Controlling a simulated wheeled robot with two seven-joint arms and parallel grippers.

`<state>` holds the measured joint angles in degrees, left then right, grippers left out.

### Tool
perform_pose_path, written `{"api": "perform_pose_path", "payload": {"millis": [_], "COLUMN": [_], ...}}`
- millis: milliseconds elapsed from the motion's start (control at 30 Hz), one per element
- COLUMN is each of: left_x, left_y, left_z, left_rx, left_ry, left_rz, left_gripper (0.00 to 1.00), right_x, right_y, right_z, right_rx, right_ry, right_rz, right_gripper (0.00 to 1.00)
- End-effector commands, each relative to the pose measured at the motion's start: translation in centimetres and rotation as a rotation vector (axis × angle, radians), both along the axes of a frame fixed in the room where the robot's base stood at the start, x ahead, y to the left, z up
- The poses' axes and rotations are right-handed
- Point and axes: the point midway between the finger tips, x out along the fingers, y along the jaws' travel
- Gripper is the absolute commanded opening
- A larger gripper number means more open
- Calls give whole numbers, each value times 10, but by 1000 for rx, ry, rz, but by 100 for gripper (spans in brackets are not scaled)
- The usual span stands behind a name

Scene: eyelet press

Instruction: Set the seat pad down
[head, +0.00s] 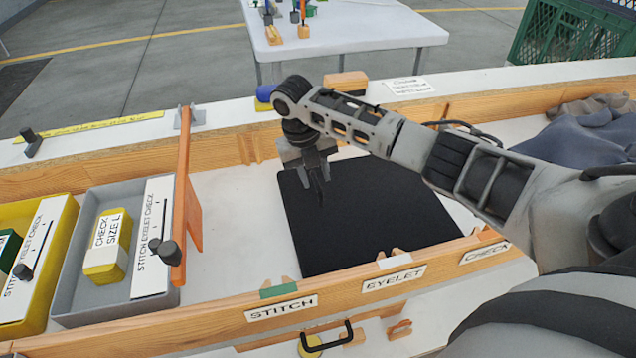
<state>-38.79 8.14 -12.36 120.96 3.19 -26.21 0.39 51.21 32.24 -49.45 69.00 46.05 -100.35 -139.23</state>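The seat pad is a flat black panel (375,225) in the head view. It lies over the white work surface between the back wooden rail and the front rail with the STITCH and EYELET labels, its near edge close to the front rail. My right gripper (320,196) points down over the pad's left part, its dark fingers against the black pad. The fingers look close together, but I cannot tell whether they are shut or touch the pad. My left gripper is not in view.
A grey bin (72,290) with a yellow check block (106,246) and a yellow bin (40,228) stand left. An upright orange wooden bar (181,200) rises left of the pad. Grey cloth (585,140) lies at the right. White surface is bare left of the pad.

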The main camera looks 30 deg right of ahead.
Motion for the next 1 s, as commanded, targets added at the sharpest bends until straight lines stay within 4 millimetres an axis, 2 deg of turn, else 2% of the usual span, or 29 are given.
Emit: {"api": "perform_pose_path", "payload": {"millis": [33,200,400,1000], "left_x": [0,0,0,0], "left_y": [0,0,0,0], "left_z": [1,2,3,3], "left_rx": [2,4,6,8], "left_ry": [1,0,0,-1], "left_rz": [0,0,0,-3], "left_gripper": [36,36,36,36], "right_x": [2,4,5,5], "right_y": [2,9,13,14], "right_z": [14,47,70,75], "right_rx": [1,1,0,0], "right_ry": [-4,-4,-1,0], "right_rz": [2,1,0,0], "right_gripper": [32,32,32,32]}}
